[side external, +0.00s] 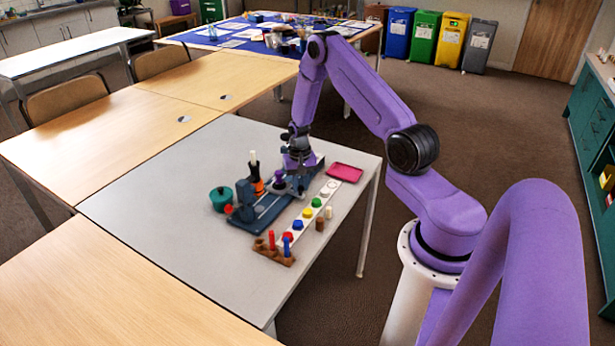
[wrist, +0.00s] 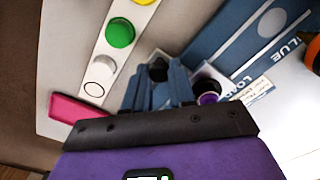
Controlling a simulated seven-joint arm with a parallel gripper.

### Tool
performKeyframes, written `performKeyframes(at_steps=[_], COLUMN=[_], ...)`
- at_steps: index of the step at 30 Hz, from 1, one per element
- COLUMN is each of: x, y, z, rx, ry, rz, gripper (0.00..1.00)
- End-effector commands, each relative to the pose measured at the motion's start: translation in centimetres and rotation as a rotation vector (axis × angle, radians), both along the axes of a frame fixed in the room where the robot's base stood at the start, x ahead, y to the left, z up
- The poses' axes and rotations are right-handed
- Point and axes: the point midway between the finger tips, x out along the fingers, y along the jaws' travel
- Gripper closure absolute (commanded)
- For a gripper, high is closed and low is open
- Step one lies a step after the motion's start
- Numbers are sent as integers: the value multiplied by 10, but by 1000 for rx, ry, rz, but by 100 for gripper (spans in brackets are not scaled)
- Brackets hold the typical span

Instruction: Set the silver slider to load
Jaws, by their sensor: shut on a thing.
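My gripper (wrist: 159,80) points down over the blue sorting device (side external: 265,207) in the side view. Its fingers are close together on a small dark piece in the wrist view, which looks like part of the silver slider (wrist: 158,69). The slider's silver body is mostly hidden. The device's blue panel (wrist: 205,50) carries the words LOAD and BLUE. The LOAD marking (wrist: 237,82) lies to the right of my fingertips in the wrist view. A purple piece (wrist: 208,98) in a pale round holder sits beside the fingers, near LOAD.
A white strip with coloured buttons, including a green one (wrist: 120,33), runs beside the device. A pink tray (side external: 345,173), a teal pot (side external: 221,196), an orange-and-black item (side external: 256,182) and a brown peg rack (side external: 272,250) stand close by. The grey table's left part is clear.

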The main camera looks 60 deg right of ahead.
Motion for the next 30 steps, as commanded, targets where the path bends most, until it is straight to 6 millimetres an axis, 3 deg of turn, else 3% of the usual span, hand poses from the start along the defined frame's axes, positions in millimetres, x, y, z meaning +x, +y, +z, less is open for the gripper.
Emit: performKeyframes(at_steps=[3, 6, 15, 16, 18, 30], x=[1, 0, 0, 0, 0, 1], y=[22, 29, 29, 29, 29, 29], z=[0, 0, 0, 0, 0, 6], rx=[-1, 0, -1, -1, -1, -1], ry=[-1, -1, -3, -2, -2, -4], rz=[4, 0, -1, -2, -1, -1], gripper=[100, 100, 100, 66, 49, 49])
